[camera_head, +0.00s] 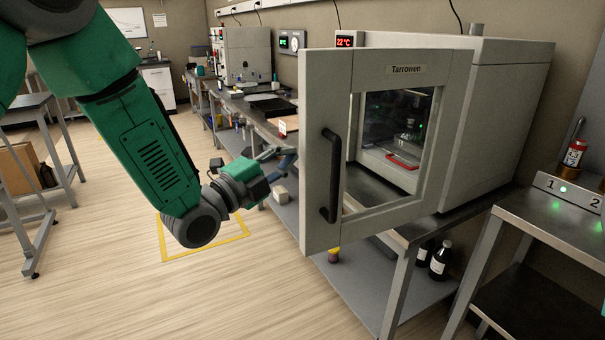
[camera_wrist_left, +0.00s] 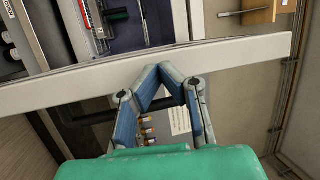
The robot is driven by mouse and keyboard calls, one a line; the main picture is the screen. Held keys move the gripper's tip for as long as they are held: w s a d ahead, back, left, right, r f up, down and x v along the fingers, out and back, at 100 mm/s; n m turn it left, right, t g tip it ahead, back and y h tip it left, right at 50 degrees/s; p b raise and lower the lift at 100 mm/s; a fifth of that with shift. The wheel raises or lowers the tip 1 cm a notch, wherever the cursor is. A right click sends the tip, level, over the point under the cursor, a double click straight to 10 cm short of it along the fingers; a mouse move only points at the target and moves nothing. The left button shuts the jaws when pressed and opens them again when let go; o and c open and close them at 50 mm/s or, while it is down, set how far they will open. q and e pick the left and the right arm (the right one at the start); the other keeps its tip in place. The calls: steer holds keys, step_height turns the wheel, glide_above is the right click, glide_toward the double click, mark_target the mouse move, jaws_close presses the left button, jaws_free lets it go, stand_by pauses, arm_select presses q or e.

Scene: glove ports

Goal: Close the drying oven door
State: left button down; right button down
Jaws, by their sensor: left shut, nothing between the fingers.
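The pale grey drying oven (camera_head: 500,105) stands on a metal bench with a red 22 °C display. Its door (camera_head: 318,90), labelled Tarrowen, stands open, with a window and a black vertical handle (camera_head: 332,175) near its left edge. Glassware and a red item show through the window. My left gripper (camera_head: 284,161) is shut and empty, just left of the door's handle-side edge. In the left wrist view its fingers (camera_wrist_left: 163,70) meet in front of a pale bar; I cannot tell whether they touch it. My right gripper is out of view.
A metal table (camera_head: 545,225) with a numbered holder stands at the right. Dark bottles (camera_head: 440,258) stand on the lower shelf under the oven. A long bench with instruments (camera_head: 243,52) runs behind. The wooden floor at the left front is clear, with yellow tape (camera_head: 205,248).

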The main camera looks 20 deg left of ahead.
arm_select(q)
steer(key=s+d+f+n+y, duration=0.2)
steer(key=s+d+y, duration=0.15)
steer(key=s, duration=0.35)
steer(key=s+d+f+n+y, duration=0.2)
steer(key=s+d+y, duration=0.1)
steer(key=s+y, duration=0.25)
glide_toward(316, 170)
steer(key=w+d, duration=0.3)
steer(key=w, duration=0.1)
steer(key=w+a, duration=0.2)
steer(key=shift+w+f+t+h, duration=0.2)
steer(key=shift+f+t+h, duration=0.1)
steer(key=shift+w+a, duration=0.35)
